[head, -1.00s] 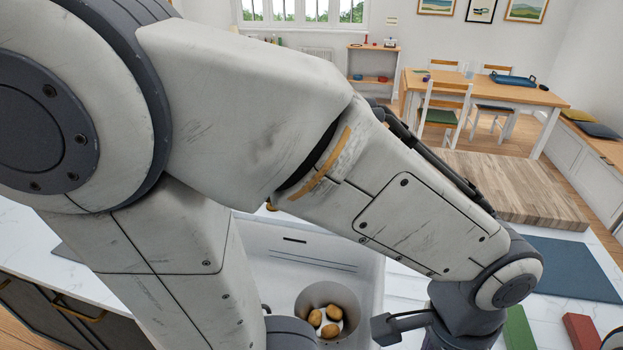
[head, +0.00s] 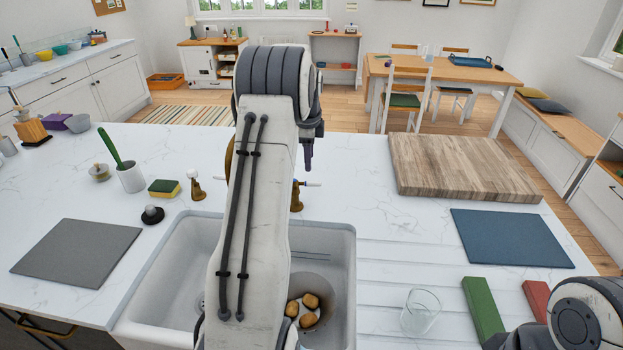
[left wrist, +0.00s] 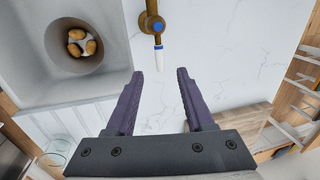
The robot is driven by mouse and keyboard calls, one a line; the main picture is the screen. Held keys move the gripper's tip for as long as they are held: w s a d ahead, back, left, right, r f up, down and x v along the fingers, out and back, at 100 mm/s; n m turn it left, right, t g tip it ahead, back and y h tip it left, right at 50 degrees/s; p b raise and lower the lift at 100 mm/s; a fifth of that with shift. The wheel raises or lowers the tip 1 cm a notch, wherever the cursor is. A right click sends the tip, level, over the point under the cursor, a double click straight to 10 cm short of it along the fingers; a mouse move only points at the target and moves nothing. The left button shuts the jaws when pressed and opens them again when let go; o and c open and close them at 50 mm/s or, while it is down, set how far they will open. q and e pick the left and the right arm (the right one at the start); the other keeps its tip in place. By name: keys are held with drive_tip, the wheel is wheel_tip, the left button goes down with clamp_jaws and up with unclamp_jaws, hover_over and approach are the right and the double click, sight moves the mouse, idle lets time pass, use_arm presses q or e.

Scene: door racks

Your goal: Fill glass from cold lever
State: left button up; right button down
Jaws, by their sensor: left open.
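The cold lever (head: 296,196) is a brass post with a white-tipped handle, just right of my left arm behind the sink. In the left wrist view the lever (left wrist: 158,27) bears a blue dot, and its white tip points toward my open fingers. My left gripper (head: 308,155) has dark purple fingers pointing down. The clear glass (head: 420,312) stands upright right of the sink and looks empty. My right gripper is out of view.
The white sink (head: 150,318) holds a round bowl with potatoes (head: 310,301). Another brass lever (head: 197,188) stands left of my arm, with a sponge (head: 164,188) nearby. A wooden board (head: 460,168) and a blue mat (head: 512,238) lie right. My arm hides most of the spout.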

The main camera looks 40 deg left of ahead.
sight(311, 182)
use_arm(q)
drive_tip(key=f, duration=0.2)
drive_tip(key=w+f+p, duration=0.1)
drive_tip(key=f, duration=0.2)
drive_tip(key=f+p, duration=0.1)
drive_tip(key=f, duration=0.2)
drive_tip(key=shift+w+a+f, duration=0.15)
drive_tip(key=shift+w+a, duration=0.1)
drive_tip(key=shift+a+f+p, duration=0.1)
drive_tip(key=shift+f+p, duration=0.2)
drive_tip(key=shift+f, duration=0.2)
clamp_jaws()
drive_tip(key=shift+w, duration=0.1)
idle(0.5)
